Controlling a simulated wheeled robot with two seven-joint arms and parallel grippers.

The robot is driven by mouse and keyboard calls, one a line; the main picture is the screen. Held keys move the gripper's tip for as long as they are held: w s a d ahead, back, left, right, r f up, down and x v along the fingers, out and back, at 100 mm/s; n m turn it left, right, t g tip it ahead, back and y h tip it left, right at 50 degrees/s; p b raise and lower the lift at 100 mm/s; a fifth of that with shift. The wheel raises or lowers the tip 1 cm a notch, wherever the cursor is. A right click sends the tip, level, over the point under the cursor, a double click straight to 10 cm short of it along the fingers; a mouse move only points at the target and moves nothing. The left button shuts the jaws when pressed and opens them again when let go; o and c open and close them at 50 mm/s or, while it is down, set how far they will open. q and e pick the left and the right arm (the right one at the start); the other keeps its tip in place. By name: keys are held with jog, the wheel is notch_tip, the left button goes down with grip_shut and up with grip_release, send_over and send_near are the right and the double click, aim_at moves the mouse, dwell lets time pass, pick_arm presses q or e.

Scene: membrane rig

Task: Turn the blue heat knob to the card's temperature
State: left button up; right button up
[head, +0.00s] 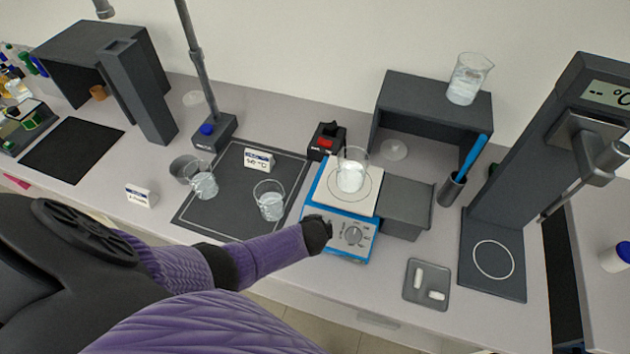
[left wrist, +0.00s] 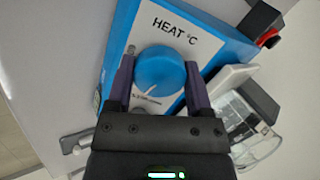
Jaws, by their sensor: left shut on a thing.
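The blue heat knob (left wrist: 158,72) sits on a white panel lettered "HEAT °C" in the left wrist view. My left gripper (left wrist: 158,85) has one finger on each side of the knob and is shut on it. A white pointer line shows on the knob's lower left part. In the head view my left gripper (head: 317,234) is at the front left of the blue hotplate (head: 338,246) and hides the heat knob. A grey knob (head: 353,235) shows beside it. A beaker (head: 351,170) stands on the white top plate. Small cards (head: 258,159) stand nearby; their text is too small to read. My right gripper is not in view.
A grey tray (head: 427,284) with white pieces lies to the right. A grey stand with a °C display (head: 607,93) rises at far right.

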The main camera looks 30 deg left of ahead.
pick_arm(q)
jog(key=m, duration=0.5)
jog(key=shift+m, duration=0.3)
jog(key=shift+t, duration=0.3)
jog(key=o, duration=1.3)
jog(key=shift+p, duration=0.3)
jog(key=shift+c, duration=0.2)
jog(key=shift+s+d+r+p, duration=0.1)
jog(key=shift+s+r+p, duration=0.05)
jog(key=shift+r+p, duration=0.2)
jog(key=p+v, duration=0.5)
jog(key=v, duration=0.4)
jog(key=shift+s+d, duration=0.1)
